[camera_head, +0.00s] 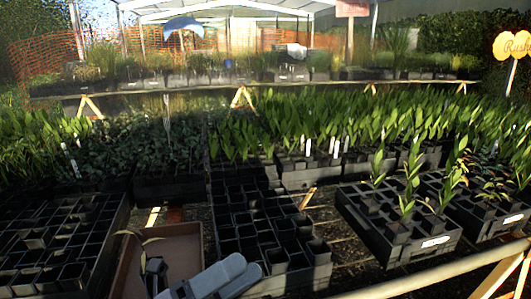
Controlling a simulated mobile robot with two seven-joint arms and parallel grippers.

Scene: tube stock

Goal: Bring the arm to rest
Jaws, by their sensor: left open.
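My left gripper (245,268) shows at the bottom, left of centre, as two grey rounded fingers close side by side. It is open, and I see nothing between the fingers. It is over the right side of a brown tray (183,246), by the front of a black tube tray. The tube's lower part is cut off by the picture edge. My right gripper is not in view.
Black trays of mostly empty tubes stand at left (62,225) and centre (262,225). A tray with several seedlings (440,245) is at right. A wooden rail (430,275) crosses the lower right. Dense plants fill the benches behind.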

